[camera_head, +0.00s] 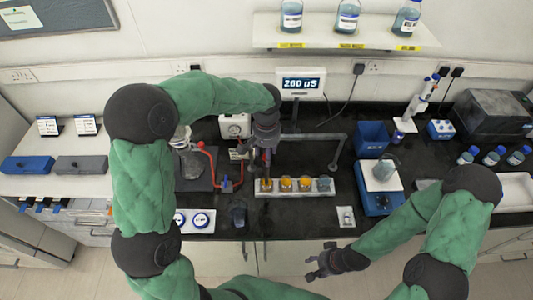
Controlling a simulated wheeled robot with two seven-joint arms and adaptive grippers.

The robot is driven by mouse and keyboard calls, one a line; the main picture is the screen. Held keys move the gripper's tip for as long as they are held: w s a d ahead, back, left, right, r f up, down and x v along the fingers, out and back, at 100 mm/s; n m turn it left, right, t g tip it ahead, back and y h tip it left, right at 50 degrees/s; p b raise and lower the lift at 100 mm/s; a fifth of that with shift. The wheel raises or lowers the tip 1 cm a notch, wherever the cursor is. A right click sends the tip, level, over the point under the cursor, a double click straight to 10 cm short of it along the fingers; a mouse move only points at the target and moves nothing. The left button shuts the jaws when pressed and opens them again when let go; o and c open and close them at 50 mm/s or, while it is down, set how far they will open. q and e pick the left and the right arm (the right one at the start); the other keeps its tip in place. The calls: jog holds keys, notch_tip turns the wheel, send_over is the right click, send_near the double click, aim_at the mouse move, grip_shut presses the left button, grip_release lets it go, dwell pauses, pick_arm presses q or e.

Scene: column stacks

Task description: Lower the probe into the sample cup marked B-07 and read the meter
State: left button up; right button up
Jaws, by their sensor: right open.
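A white rack (293,194) on the black bench holds a row of several small cups. Most hold orange-yellow liquid; the rightmost cup (325,185) looks blue-grey. Cup markings are too small to read, so I cannot tell which is B-07. The meter (300,84) on the back wall reads 260 µS. My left gripper (264,157) points down just above the leftmost cup (267,185). Its fingers and any probe between them are dark and hard to separate. My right gripper (318,266) is open and empty in front of the bench edge.
A metal stand arm (315,136) runs behind the rack. A blue scale (379,201) with a beaker stands right of it. Left are a dark beaker (239,216) and red tubing (212,150). Bottles (291,17) line the shelf above.

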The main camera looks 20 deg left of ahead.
pick_arm(q)
jog(key=shift+f, duration=0.25)
grip_shut()
jog(key=shift+r+p, duration=1.75)
jog(key=shift+r, duration=1.45)
jog(key=shift+w, duration=0.15)
